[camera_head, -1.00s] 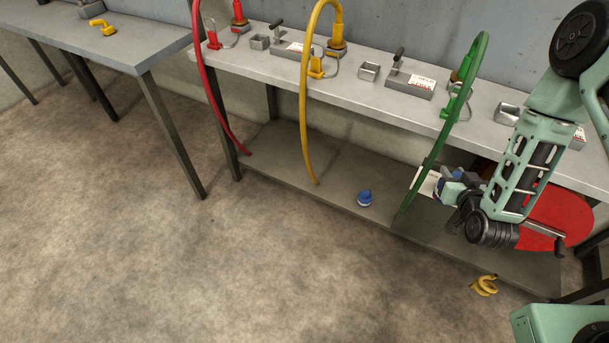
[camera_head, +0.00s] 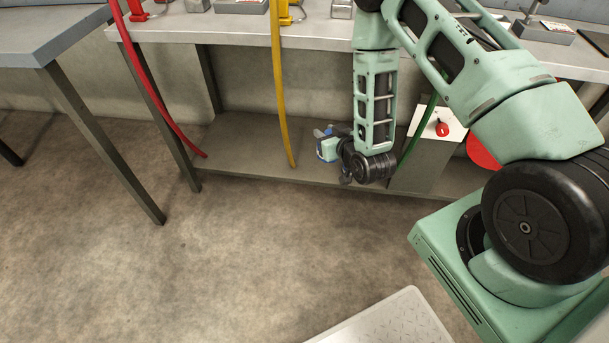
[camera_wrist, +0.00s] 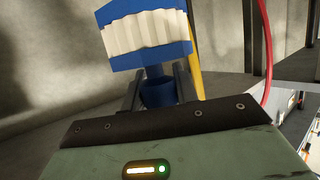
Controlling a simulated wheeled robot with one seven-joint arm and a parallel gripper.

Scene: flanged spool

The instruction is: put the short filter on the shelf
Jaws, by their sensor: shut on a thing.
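The filter (camera_wrist: 146,36) is blue with a white pleated band; it fills the top middle of the wrist view. My gripper (camera_wrist: 160,85) is shut on it, with one dark finger on each side below the band. A round blue part (camera_wrist: 158,92) shows between the fingers; I cannot tell if it belongs to the filter. In the head view my gripper (camera_head: 328,146) is low at the bench, with a bit of blue at its tip. The shelf (camera_head: 240,140) is the low grey board under the bench. I cannot tell whether the filter touches it.
A yellow hose (camera_head: 280,90) hangs to the shelf left of my gripper, a red hose (camera_head: 150,90) farther left. A green hose (camera_head: 418,132) and a panel with a red knob (camera_head: 441,129) are to the right. The shelf between the red and yellow hoses is bare.

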